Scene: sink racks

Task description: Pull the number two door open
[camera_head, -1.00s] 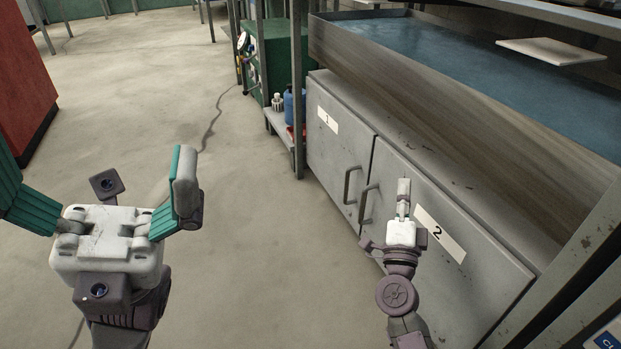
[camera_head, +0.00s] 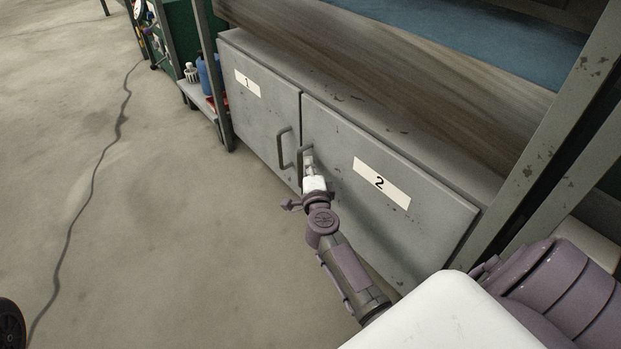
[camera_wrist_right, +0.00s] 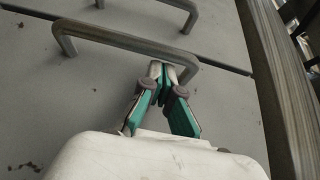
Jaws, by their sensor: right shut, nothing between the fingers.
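The number two door (camera_head: 400,235) is the grey right-hand cabinet door with a white "2" label (camera_head: 381,183). It looks closed, level with the number one door. Its bar handle (camera_head: 299,161) is at its left edge; it also shows large in the right wrist view (camera_wrist_right: 112,37). My right gripper (camera_head: 309,160) is at this handle. In the right wrist view its fingertips (camera_wrist_right: 163,69) are together and empty, close to the bar near one end. I cannot tell whether they touch it or reach behind it. My left gripper is out of view.
The number one door (camera_head: 262,115) with its own handle (camera_head: 282,150) is to the left. A metal post (camera_head: 545,140) stands at the right. The floor (camera_head: 170,250) on the left is clear apart from a cable-like line.

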